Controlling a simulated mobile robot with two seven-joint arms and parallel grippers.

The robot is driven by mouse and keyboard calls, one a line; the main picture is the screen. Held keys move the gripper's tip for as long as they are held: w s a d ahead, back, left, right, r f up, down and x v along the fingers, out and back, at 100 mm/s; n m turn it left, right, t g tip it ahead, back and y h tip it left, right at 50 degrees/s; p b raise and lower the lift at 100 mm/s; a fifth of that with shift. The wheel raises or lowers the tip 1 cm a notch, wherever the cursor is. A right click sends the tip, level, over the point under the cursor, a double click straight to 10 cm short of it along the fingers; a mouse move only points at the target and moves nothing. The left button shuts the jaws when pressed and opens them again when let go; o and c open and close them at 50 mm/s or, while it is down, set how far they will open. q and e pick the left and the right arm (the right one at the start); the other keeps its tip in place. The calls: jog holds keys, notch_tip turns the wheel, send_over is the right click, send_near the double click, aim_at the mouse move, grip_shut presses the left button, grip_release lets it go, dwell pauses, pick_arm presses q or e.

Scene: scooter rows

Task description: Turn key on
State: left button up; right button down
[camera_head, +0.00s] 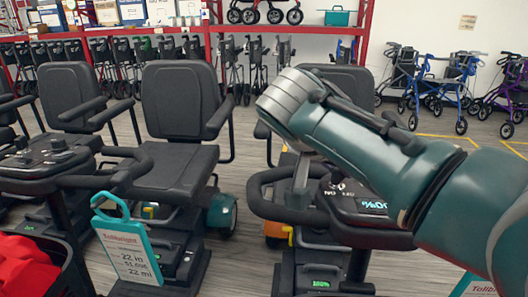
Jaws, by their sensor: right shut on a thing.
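My right arm comes in from the right, and its gripper (299,198) points down at the left side of a black scooter console (345,208). Its narrow grey fingers are shut at the console surface, beside the looped handlebar (263,200). The key itself is hidden by the fingers, and I cannot see which way it is turned. A lit display (373,205) on the console shows cyan characters, partly covered by my arm. My left gripper is not in view.
Other scooters with black seats (180,100) stand to the left, one with a teal price tag (128,245). A red item in a basket (28,265) is at the lower left. Rollators (440,85) and red shelving (215,45) line the back. Grey floor shows between scooters.

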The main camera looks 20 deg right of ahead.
dwell(0.5)
jog(key=c, duration=0.8)
grip_release()
jog(key=shift+s+a+r, duration=0.1)
jog(key=shift+a+r, duration=0.2)
jog(key=shift+r, duration=0.05)
jog(key=p+v, duration=0.1)
jog(key=v, duration=0.8)
jog(key=shift+p, duration=0.3)
jog(key=shift+s+f, duration=0.1)
